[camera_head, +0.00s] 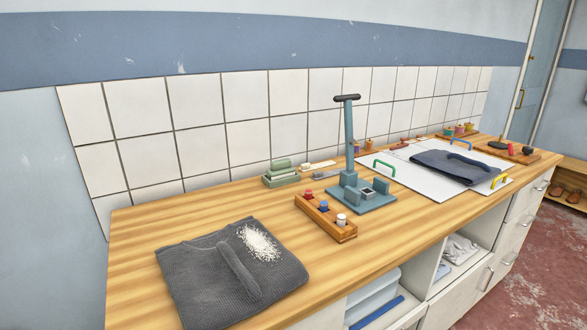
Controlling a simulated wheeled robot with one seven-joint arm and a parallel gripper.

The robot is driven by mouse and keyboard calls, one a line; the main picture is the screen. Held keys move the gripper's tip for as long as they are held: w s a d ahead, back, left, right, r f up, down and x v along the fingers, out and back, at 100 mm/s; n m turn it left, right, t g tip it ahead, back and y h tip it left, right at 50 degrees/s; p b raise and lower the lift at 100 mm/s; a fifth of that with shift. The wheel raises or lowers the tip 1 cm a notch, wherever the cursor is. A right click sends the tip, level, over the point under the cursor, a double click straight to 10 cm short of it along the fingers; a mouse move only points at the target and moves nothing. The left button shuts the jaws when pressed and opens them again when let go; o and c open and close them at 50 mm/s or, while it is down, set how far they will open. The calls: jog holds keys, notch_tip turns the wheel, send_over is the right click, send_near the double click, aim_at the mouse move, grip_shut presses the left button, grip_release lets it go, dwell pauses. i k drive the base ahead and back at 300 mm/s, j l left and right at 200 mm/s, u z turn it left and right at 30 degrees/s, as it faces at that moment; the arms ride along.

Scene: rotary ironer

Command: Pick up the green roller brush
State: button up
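No green roller brush is plain to see in the head view. A small green block-like pile (281,175) with pale layers lies at the back of the wooden counter (140,235), near the tiled wall. I cannot tell whether a brush is part of it. A small tool with a pale wooden handle (319,165) lies just right of the pile. My gripper is not in view.
A grey folded garment (195,275) with white grains lies at the front left. A white board (425,190) carries a dark folded cloth (440,165).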

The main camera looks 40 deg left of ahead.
aim_at(279, 170)
jog(key=i+l+u, duration=0.1)
jog(key=i+u, duration=0.3)
jog(key=i+l+u, duration=0.2)
jog(key=i+u, duration=0.2)
